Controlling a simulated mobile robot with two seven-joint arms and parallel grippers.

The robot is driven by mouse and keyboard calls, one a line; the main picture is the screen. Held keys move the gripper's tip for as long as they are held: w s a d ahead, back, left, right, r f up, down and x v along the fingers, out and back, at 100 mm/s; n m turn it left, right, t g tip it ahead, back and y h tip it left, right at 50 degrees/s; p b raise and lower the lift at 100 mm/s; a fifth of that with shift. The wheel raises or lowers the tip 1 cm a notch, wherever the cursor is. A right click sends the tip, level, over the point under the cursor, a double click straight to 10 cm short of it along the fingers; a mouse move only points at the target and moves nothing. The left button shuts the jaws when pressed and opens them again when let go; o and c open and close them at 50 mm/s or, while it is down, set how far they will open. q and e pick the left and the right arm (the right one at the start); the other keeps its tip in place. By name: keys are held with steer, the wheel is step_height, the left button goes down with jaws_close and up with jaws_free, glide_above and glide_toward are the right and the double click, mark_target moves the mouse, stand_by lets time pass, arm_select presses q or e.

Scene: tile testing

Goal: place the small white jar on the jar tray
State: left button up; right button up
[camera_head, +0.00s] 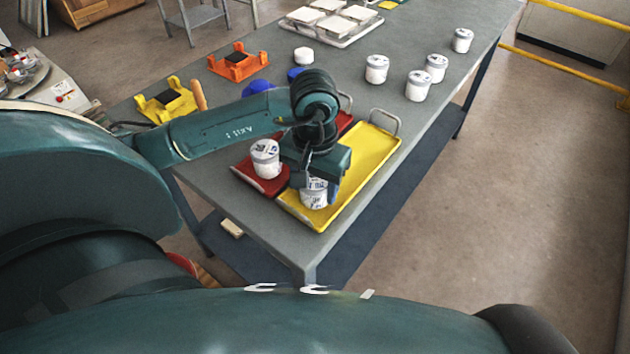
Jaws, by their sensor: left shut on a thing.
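My left gripper (314,179) reaches down over the front part of a yellow tray (362,172) with a handle. It is shut on a small white jar (314,197) with printed markings. The jar looks upright, at or just above the tray floor; I cannot tell whether it touches. The gripper hides its upper part. A second white jar (265,158) stands on the red tray (270,184) beside it, to the left. Which tray is the jar tray is not marked. My right gripper is not in view.
Several white jars (417,87) stand further back on the grey table (345,77). A shorter white pot (304,55), blue items (257,87), a yellow holder (167,101) and an orange holder (238,64) lie left. A tray of white tiles (330,20) is at the back.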

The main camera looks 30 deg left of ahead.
mark_target(315, 179)
arm_select(q)
steer(key=shift+f, duration=0.15)
steer(key=o, duration=1)
steer(key=shift+o, duration=0.2)
steer(key=shift+r, duration=0.35)
step_height(315, 179, up, 12)
steer(key=shift+f, duration=0.15)
